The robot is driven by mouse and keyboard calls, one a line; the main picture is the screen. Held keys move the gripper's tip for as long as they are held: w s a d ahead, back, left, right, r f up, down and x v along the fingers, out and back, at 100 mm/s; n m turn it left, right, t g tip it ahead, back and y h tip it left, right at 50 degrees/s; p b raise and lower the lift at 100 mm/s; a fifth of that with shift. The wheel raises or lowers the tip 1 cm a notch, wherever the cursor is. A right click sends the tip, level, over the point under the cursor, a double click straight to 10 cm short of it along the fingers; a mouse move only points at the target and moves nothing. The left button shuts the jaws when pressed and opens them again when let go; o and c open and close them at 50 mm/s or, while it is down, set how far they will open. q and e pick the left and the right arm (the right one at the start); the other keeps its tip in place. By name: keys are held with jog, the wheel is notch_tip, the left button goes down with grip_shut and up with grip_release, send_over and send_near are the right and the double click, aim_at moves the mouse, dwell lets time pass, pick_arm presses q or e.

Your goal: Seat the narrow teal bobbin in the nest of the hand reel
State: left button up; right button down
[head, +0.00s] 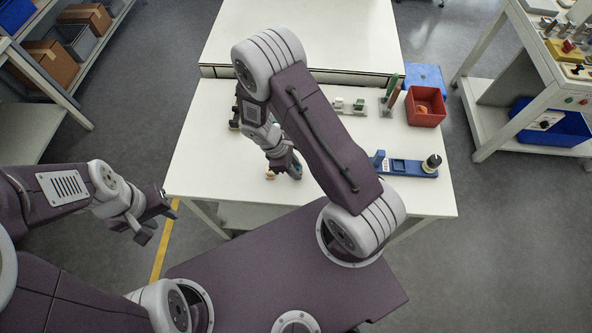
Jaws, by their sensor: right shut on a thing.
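My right gripper (286,167) is over the front middle of the white table, its fingers shut on a small blue-teal thing (297,170). This looks like the narrow teal bobbin, mostly hidden by the fingers. A long blue fixture (405,168) lies at the table's right front, apart from my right gripper. It looks like the hand reel, with an upright blue block at its left end and a dark and pale round part (432,163) at its right end. Its nest is too small to make out. My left gripper (154,222) is open and empty, off the table's left front corner.
A small tan-orange piece (270,174) is beside my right gripper. A red bin (425,106) stands at the right back, near a green upright piece (391,85) and small pale-green parts (348,105). My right arm hides the table's middle.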

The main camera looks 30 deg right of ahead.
aim_at(301, 170)
notch_tip(301, 170, up, 3)
jog(key=shift+s+r, duration=0.1)
jog(key=s+d+r+b, duration=0.4)
jog(key=s+d+r, duration=0.1)
jog(key=s, duration=0.5)
jog(key=shift+s+r, duration=0.25)
jog(key=shift+r, duration=0.5)
